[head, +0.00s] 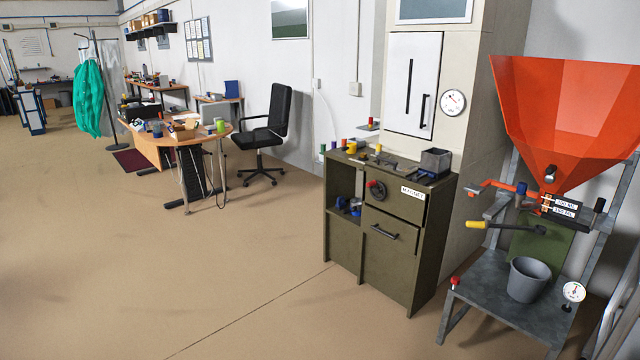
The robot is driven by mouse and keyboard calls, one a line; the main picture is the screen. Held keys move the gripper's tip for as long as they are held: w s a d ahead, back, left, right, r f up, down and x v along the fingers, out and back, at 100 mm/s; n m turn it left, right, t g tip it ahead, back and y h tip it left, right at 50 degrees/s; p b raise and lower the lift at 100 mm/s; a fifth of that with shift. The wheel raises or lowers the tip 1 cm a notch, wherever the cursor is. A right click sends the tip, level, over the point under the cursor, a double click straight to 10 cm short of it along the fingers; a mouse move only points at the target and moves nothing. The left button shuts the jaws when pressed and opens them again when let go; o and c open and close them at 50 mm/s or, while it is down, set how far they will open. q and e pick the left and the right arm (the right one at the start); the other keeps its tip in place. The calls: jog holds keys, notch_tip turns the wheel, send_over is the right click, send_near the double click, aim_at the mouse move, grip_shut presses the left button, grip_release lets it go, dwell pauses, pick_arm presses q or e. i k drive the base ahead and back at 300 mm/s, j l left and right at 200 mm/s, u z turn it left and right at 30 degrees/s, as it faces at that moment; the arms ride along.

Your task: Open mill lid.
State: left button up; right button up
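No part is clearly marked as a mill or its lid, so I cannot tell which thing it is. A large orange hopper (570,115) stands at the right on a grey metal frame (500,300). A lever with a yellow handle (477,225) and an orange-red handle (500,186) are below it. Neither of my grippers is in view.
A grey bucket (528,280) and a round gauge (573,291) are on the frame. A tall cream housing with a white door (413,85) stands behind the cabinet. A black chair (266,135) and wooden desk (160,140) are farther back. The brown floor (170,270) in front is clear.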

aim_at(372, 163)
jog(key=i+j+u, duration=0.15)
jog(key=i+u, duration=0.25)
jog(key=i, duration=0.25)
jog(key=i+u, duration=0.4)
jog(key=i, duration=0.25)
jog(key=i+l+u, duration=0.4)
jog(key=i, duration=0.25)
jog(key=i+z, duration=0.2)
jog(key=i, duration=0.3)
jog(key=i+z, duration=0.25)
jog(key=i, duration=0.25)
jog(key=i+j+z, duration=0.2)
jog(key=i, duration=0.25)
jog(key=i+j+z, duration=0.2)
jog(key=i, duration=0.3)
jog(key=i+l+z, duration=0.25)
jog(key=i, duration=0.95)
jog(key=i+j+z, duration=0.3)
jog(key=i, duration=0.95)
jog(key=i+z, duration=1)
jog(key=i+j+z, duration=0.5)
jog(key=i+z, duration=0.2)
jog(key=z, duration=0.2)
jog(key=i+z, duration=0.35)
jog(key=i+j+z, duration=0.1)
jog(key=z, duration=0.3)
jog(key=i+j+z, duration=0.2)
jog(key=z, duration=1.45)
